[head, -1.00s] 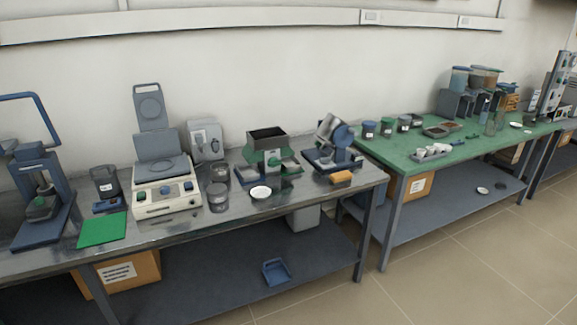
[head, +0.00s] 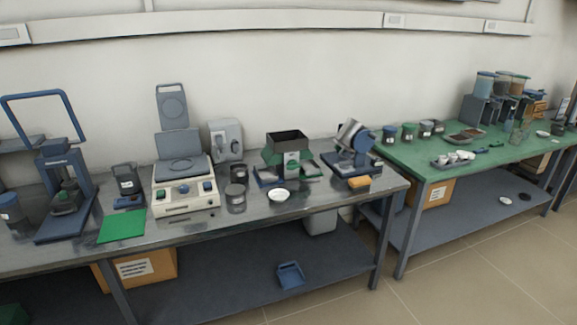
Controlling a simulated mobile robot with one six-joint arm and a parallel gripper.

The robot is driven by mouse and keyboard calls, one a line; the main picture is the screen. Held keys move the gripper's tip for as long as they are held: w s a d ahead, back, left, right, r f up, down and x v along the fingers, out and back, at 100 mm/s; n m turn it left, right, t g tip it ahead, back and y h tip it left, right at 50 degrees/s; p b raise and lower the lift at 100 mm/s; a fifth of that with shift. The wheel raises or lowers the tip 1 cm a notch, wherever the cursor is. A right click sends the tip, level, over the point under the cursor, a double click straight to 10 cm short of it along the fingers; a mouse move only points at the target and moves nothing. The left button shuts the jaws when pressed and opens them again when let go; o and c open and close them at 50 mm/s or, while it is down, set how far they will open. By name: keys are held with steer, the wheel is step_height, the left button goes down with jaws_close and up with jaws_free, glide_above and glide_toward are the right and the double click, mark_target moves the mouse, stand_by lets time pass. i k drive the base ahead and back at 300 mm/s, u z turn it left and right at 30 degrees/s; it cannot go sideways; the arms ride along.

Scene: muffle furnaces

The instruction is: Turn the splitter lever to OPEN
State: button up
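The splitter appears to be the green device with a dark open hopper (head: 288,143) on top, standing on the steel bench toward its right part. My gripper is not in view.
A beige device (head: 185,190) stands left, a blue tilted drum device (head: 353,150) right. Floor (head: 430,280) in front is clear.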

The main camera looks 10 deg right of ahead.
mark_target(292, 165)
steer(key=i, duration=0.85)
steer(key=u, duration=0.3)
steer(key=k, duration=0.25)
steer(key=u, duration=0.8)
